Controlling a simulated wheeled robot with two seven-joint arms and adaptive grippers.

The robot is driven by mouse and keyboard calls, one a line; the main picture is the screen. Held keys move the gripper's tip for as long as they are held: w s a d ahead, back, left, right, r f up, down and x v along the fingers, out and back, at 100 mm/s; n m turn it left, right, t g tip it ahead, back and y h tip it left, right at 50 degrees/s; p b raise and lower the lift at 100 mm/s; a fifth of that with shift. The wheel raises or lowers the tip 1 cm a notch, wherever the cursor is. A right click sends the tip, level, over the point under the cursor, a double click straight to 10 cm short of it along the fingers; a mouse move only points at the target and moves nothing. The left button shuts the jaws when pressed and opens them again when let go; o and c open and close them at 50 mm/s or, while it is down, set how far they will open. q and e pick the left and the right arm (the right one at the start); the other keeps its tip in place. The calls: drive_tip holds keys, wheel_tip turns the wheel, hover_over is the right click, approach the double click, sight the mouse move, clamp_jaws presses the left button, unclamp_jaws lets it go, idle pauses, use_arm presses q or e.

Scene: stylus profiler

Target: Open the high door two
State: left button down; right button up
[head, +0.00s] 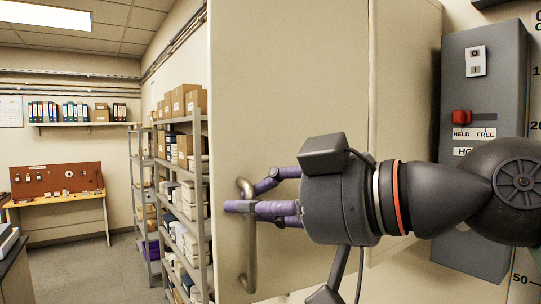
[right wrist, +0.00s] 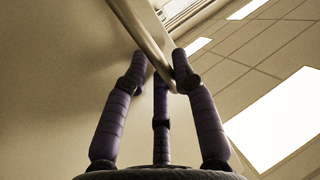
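A tall beige door (head: 290,90) fills the middle of the head view, with a vertical metal bar handle (head: 250,262) near its left edge. My right gripper (head: 250,196) reaches in from the right with its purple fingers at the upper part of the handle. In the right wrist view the handle (right wrist: 146,30) runs between the fingertips (right wrist: 161,65), which close in on it from both sides. The fingers hide part of the bar. How far the door stands from its frame is hard to tell. My left gripper is not in view.
A grey wall box (head: 485,110) with a red switch is at the right, behind my right arm. Metal shelves (head: 203,150) with cartons stand left of the door. A workbench (head: 60,200) is at the far left, with open floor (head: 95,260) before it.

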sight(235, 142)
drive_tip(key=shift+t+y, duration=0.8)
drive_tip(key=shift+t, duration=0.1)
drive_tip(key=r, duration=0.2)
drive_tip(key=d+r, duration=0.1)
drive_tip(key=r, duration=0.1)
drive_tip(key=s+d+r, duration=0.1)
drive_tip(key=r, duration=0.1)
drive_tip(key=shift+d+r, duration=0.1)
drive_tip(key=shift+r, duration=0.15)
drive_tip(key=shift+g+h, duration=0.7)
drive_tip(key=shift+g, duration=0.2)
drive_tip(key=shift+s+a+f+b, duration=0.1)
drive_tip(key=shift+s+f, duration=0.1)
drive_tip(key=shift+f, duration=0.7)
drive_tip(key=shift+s+a+f+b, duration=0.1)
drive_tip(key=shift+s+f, duration=0.15)
drive_tip(key=shift+f, duration=0.65)
drive_tip(key=shift+s+a+f+b, duration=0.1)
drive_tip(key=shift+s+f, duration=0.1)
drive_tip(key=shift+f, duration=0.7)
drive_tip(key=f+b+v, duration=0.1)
drive_tip(key=v, duration=0.8)
drive_tip(key=shift+s+d+f, duration=0.25)
drive_tip(key=shift+d+f, duration=0.15)
drive_tip(key=shift+f, duration=0.2)
drive_tip(key=shift+a, duration=0.1)
